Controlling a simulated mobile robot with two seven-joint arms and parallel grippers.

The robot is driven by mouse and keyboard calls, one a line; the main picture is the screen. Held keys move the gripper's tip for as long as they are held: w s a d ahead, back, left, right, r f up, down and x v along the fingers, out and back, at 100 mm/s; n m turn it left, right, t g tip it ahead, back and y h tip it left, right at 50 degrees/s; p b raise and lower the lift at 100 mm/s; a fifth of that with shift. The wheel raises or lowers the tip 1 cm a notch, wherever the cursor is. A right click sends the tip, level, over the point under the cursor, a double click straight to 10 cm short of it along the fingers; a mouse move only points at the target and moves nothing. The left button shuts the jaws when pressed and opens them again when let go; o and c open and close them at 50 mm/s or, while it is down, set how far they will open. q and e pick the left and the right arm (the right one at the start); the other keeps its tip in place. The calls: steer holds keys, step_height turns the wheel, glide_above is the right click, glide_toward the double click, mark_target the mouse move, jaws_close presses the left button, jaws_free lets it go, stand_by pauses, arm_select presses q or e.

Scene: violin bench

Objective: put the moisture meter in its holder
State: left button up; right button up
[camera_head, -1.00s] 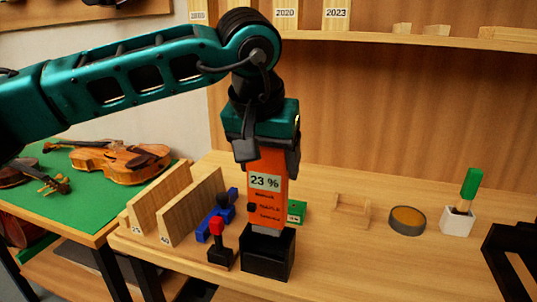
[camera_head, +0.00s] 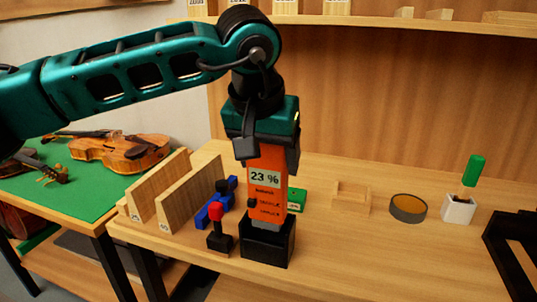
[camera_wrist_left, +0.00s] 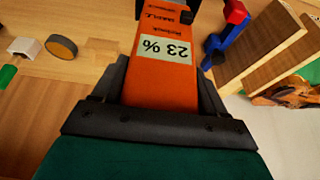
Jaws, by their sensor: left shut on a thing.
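The moisture meter (camera_head: 265,196) is an orange block with a pale display reading "23 %". My left gripper (camera_head: 268,150) is shut on its upper part and holds it upright. The meter also shows between the fingers (camera_wrist_left: 160,100) in the left wrist view. Its lower end is at the black box-shaped holder (camera_head: 266,247) on the bench and appears to be inside its opening; the depth is hidden by the front wall. A dark limb at the lower right edge of the head view may be my right arm, but its gripper's state does not show.
A green box (camera_head: 297,198), wooden cradle (camera_head: 350,198), round tin (camera_head: 408,208) and white pot (camera_head: 458,209) are to the right.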

mark_target(268, 183)
arm_select(q)
steer(key=shift+f, duration=0.2)
steer(key=shift+f+b, duration=1.05)
steer(key=shift+f, duration=0.2)
steer(key=shift+f+b, duration=0.7)
steer(key=shift+f, duration=0.3)
steer(key=o, duration=1.2)
steer(key=shift+o, duration=0.9)
